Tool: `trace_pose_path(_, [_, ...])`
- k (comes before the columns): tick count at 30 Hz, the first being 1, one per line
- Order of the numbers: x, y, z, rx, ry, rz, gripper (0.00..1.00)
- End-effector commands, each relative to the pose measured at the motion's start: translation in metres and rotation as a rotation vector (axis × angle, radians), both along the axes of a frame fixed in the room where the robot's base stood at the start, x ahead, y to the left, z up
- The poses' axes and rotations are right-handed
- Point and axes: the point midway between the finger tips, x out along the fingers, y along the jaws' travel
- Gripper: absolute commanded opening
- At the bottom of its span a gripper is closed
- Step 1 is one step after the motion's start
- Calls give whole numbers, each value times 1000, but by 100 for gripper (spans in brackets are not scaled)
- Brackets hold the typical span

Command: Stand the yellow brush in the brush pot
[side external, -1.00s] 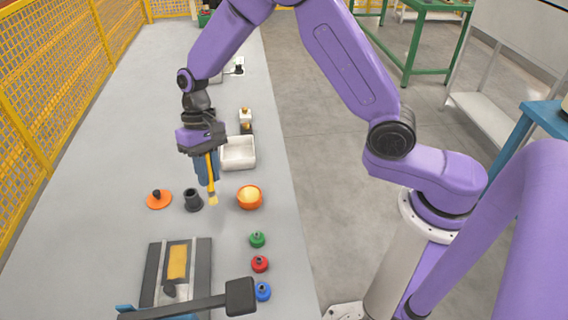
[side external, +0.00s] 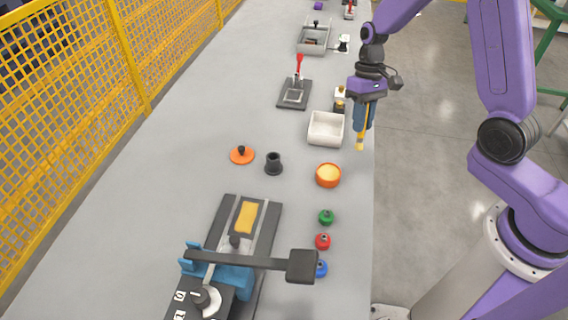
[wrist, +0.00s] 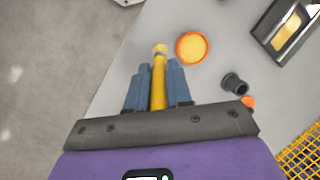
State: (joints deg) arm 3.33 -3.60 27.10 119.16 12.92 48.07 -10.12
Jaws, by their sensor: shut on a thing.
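My gripper (side external: 362,124) is shut on the yellow brush (side external: 360,138), which hangs roughly upright with its pale end down. In the wrist view the brush (wrist: 159,82) lies between the blue fingers of my gripper (wrist: 157,68), its pale tip reaching past them. The black pot (side external: 273,165), which I take for the brush pot, stands upright on the table, left of the brush and apart from it. The pot also shows in the wrist view (wrist: 234,86), to the right of the brush.
An orange bowl (side external: 328,176) with yellow contents stands between pot and brush. An orange lid (side external: 241,156) lies left of the pot. A white tray (side external: 325,130) is behind. Green (side external: 326,217), red (side external: 322,241) and blue (side external: 321,268) knobbed pieces line the near right.

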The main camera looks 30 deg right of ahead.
Motion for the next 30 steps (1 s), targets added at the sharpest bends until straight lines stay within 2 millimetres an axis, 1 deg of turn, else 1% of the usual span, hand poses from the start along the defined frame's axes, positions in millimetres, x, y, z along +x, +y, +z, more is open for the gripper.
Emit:
trace_pose_path(1, [15, 16, -1, -18, -19, 26, 0])
trace_pose_path(5, [51, 60, -1, -69, -77, 73, 0])
trace_pose_path(6, [60, 75, -1, -82, -95, 85, 0])
trace_pose_path(8, [74, 97, 0, -100, -124, 101, 0])
trace_pose_path(9, [81, 111, 0, -110, -143, 111, 0])
trace_pose_path(12, [95, 143, 1, -129, -186, 129, 0])
trace_pose_path(15, [104, 167, 3, -142, -219, 139, 0])
trace_pose_path(18, [109, 182, 4, -146, -239, 143, 0])
trace_pose_path(22, [111, 189, -2, -151, -247, 146, 0])
trace_pose_path(30, [111, 189, -35, -150, -247, 145, 0])
